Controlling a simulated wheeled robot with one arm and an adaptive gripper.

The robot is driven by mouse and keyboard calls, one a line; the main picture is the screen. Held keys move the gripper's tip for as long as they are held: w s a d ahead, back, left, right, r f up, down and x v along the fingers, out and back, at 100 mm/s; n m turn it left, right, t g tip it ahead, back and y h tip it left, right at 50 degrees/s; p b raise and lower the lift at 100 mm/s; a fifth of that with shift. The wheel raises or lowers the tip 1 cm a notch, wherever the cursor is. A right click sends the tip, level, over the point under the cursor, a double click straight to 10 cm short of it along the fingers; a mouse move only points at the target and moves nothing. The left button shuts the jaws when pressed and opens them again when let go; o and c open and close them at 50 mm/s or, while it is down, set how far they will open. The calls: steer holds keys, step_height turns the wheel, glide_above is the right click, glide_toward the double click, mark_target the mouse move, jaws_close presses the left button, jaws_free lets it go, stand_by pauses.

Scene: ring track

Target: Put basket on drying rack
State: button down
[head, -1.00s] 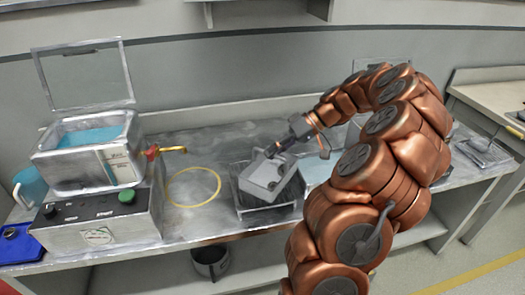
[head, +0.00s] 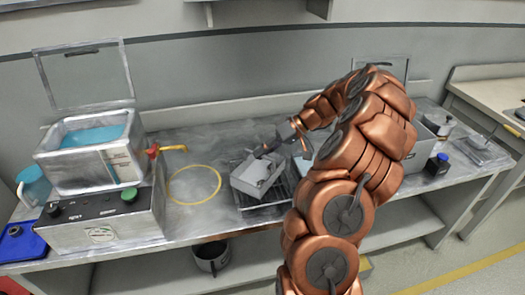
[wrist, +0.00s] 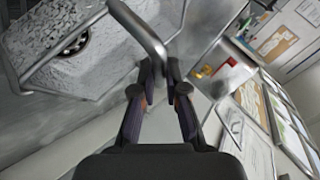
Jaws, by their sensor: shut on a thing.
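The grey basket (head: 258,187) is over the dark wire drying rack (head: 284,199) on the bench, slightly tilted in the head view. Whether it touches the rack is unclear. My gripper (head: 262,152) is at the basket's upper edge. In the wrist view my gripper (wrist: 159,82) is shut on the basket's metal handle (wrist: 140,32). That view shows the basket's grey mesh (wrist: 55,60) at the left, with a dark round part in it (wrist: 76,43).
An open bath (head: 92,137) with blue liquid stands on a control box (head: 100,222) at the left. A yellow ring (head: 194,184) lies left of the rack. A blue-capped bottle (head: 437,164) stands right of my arm. A pot (head: 211,257) is on the lower shelf.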

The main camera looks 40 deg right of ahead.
steer(key=c, duration=1.2)
jaws_free()
steer(key=shift+d+r, duration=0.1)
steer(key=b+v, duration=0.2)
steer(key=v, duration=0.9)
steer(key=shift+s+d+r, duration=0.15)
steer(key=shift+d+r, duration=0.05)
steer(key=shift+d, duration=0.05)
